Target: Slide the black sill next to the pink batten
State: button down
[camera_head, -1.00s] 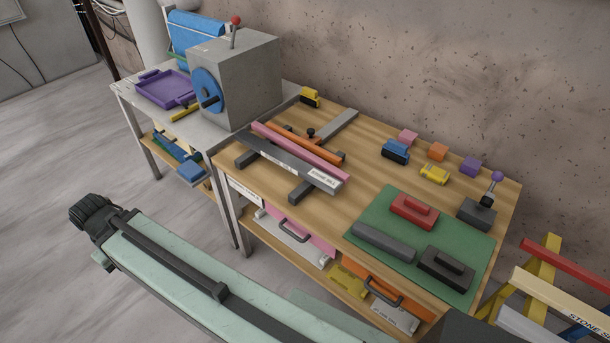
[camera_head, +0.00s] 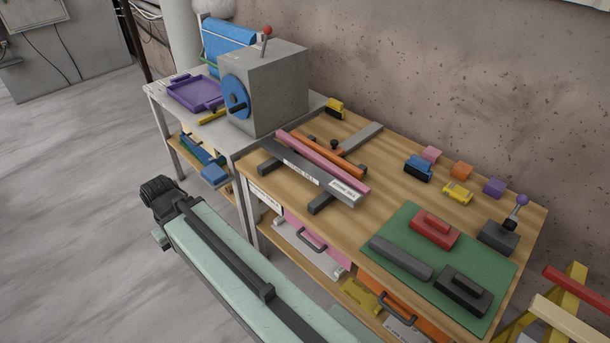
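The black sill (camera_head: 302,171) is a long dark bar with white labels, lying slantwise across dark cross supports on the wooden bench. The pink batten (camera_head: 325,164) lies just behind it, nearly parallel. Their edges look very close; I cannot tell whether they touch along their length. An orange batten (camera_head: 328,155) lies behind the pink one. My pale green arm shows in front of the bench, ending in a dark ribbed part at the left. No gripper fingers can be made out, and nothing of mine touches the sill.
A grey machine with a blue wheel (camera_head: 236,97) and a purple tray (camera_head: 195,93) stand on the left table. A green mat (camera_head: 440,234) holds red, grey and black blocks at right. Small coloured blocks line the back. A yellow trestle (camera_head: 575,275) stands right of the bench.

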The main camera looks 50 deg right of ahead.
aim_at(338, 189)
jog(key=z, duration=0.1)
jog(key=i, duration=1)
jog(key=u, duration=0.05)
